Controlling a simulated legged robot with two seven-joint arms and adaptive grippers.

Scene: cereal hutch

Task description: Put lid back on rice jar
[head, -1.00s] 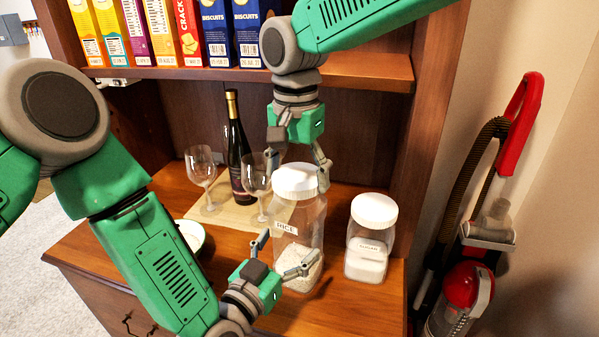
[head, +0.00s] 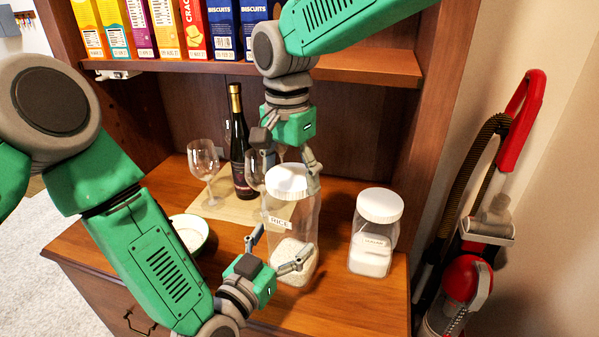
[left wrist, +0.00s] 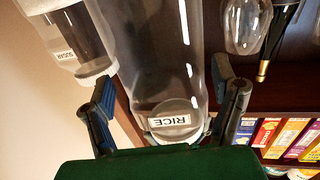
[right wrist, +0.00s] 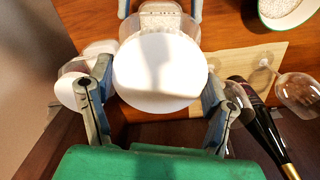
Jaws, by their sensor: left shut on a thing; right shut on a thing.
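The clear rice jar (head: 292,232) stands on the counter with rice in its lower part and a label reading RICE. Its white lid (head: 287,181) is at the jar's mouth and looks slightly tilted in the head view; I cannot tell if it is fully seated. My right gripper (head: 286,160) is above, shut on the lid's sides, and the lid shows between its fingers in the right wrist view (right wrist: 160,72). My left gripper (head: 277,250) is shut around the lower jar body, which also shows in the left wrist view (left wrist: 165,70).
The lidded sugar jar (head: 374,235) stands just right of the rice jar. Wine glasses (head: 204,165) and a dark bottle (head: 240,150) stand behind on a board (head: 216,207). A white bowl (head: 190,229) sits left. A shelf of boxes (head: 222,30) is above; a red vacuum (head: 470,285) stands right.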

